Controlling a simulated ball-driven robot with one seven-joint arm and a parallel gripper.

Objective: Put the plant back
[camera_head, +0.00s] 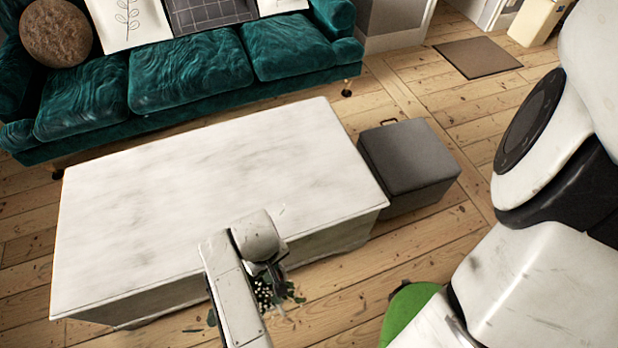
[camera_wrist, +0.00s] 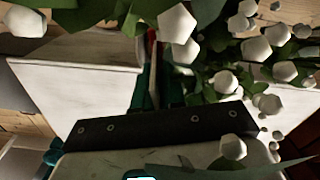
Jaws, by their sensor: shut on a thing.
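The plant (camera_head: 264,294) has dark green leaves and small white round blooms. In the head view it hangs at the near edge of the white table, mostly hidden behind my arm. In the wrist view the plant (camera_wrist: 284,71) fills the top and right side, close to the camera. My gripper (camera_head: 277,281) is shut on the plant, beside the table's near long side. The exact grip point is hidden by leaves and the arm, and no pot shows clearly.
The white marble-look table (camera_head: 190,190) has a bare top. A teal sofa (camera_head: 190,75) stands behind it. A grey storage box (camera_head: 408,160) sits at the table's right end. A green round object (camera_head: 408,312) lies at the lower right. Floorboards at the right are partly clear.

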